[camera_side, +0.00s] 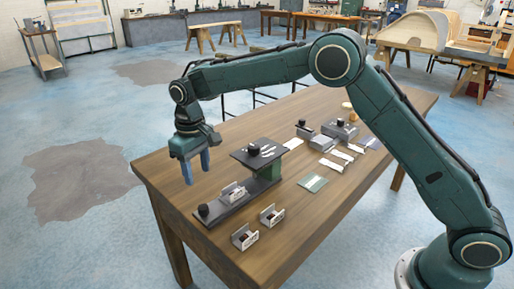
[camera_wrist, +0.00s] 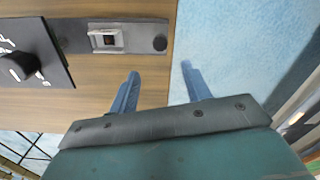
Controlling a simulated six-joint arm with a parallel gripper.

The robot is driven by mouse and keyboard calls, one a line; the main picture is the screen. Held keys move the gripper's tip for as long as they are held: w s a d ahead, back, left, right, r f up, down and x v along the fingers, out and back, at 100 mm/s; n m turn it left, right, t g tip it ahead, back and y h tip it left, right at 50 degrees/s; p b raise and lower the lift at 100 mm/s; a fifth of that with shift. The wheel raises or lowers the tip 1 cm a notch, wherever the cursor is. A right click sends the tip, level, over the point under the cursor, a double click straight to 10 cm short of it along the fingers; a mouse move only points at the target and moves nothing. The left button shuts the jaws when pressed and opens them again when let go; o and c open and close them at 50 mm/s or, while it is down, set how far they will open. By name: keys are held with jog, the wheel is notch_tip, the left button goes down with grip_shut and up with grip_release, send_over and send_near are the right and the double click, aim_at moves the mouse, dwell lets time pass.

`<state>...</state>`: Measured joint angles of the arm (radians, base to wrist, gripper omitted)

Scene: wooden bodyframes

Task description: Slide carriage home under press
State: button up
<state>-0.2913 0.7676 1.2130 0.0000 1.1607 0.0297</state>
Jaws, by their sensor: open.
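The carriage (camera_side: 232,192) is a small light-grey block with a dark slot, sitting partway along the dark rail (camera_side: 222,207). It also shows in the wrist view (camera_wrist: 105,39). A round black knob (camera_side: 203,211) is at the rail's outer end, also in the wrist view (camera_wrist: 160,43). The press (camera_side: 243,156) is a dark plate with a black knob on top, on a green post at the rail's other end. The carriage is outside the plate. My gripper (camera_side: 196,171) is open and empty, fingers down, above the table's left edge and apart from carriage and rail.
Two small brackets (camera_side: 244,237) stand on the wooden table (camera_side: 290,225) in front of the rail. A green-edged card (camera_side: 313,183), white strips (camera_side: 332,164) and grey blocks (camera_side: 340,130) lie farther right.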

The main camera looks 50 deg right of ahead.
aim_at(203, 207)
notch_tip(203, 207, down, 12)
jog(key=shift+f, duration=0.1)
dwell(0.5)
